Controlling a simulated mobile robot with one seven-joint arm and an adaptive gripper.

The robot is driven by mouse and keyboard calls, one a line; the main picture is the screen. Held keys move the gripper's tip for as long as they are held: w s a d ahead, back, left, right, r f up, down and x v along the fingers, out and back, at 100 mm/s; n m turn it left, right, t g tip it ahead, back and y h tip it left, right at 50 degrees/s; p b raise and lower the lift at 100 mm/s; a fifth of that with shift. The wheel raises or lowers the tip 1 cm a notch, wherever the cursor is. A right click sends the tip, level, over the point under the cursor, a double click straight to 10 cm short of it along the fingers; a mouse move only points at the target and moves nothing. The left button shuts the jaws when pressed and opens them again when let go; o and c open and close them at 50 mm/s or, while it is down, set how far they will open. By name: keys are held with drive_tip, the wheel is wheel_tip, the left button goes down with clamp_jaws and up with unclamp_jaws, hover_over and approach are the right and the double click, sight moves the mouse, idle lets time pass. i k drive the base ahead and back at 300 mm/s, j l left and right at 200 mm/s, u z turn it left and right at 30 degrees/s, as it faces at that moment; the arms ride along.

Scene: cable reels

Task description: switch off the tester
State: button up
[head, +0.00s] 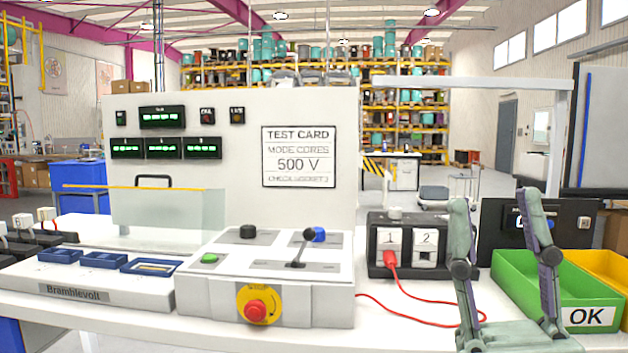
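The tester has a white upright panel (232,110) with lit green displays and a card reading "TEST CARD, MODE CORES, 500 V". In front is its control box (265,275). It carries a black knob (248,231), a green button (209,258), a black lever (299,252), a blue knob (319,235) and a red stop button (256,311) on a yellow disc. The lever leans towards the blue knob; whether they touch is unclear. My gripper (493,198) is at the right, fingers upright, wide apart and empty, away from the control box.
A black socket box (380,262) marked 1 and 2 holds a red plug (391,260) under 1; its red cable (420,300) runs towards my gripper. A green "OK" bin (590,290) and a yellow bin (612,268) stand right. A clear guard (160,211) and blue trays (103,260) are left.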

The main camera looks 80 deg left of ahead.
sight(309, 234)
drive_tip(key=u, duration=2.65)
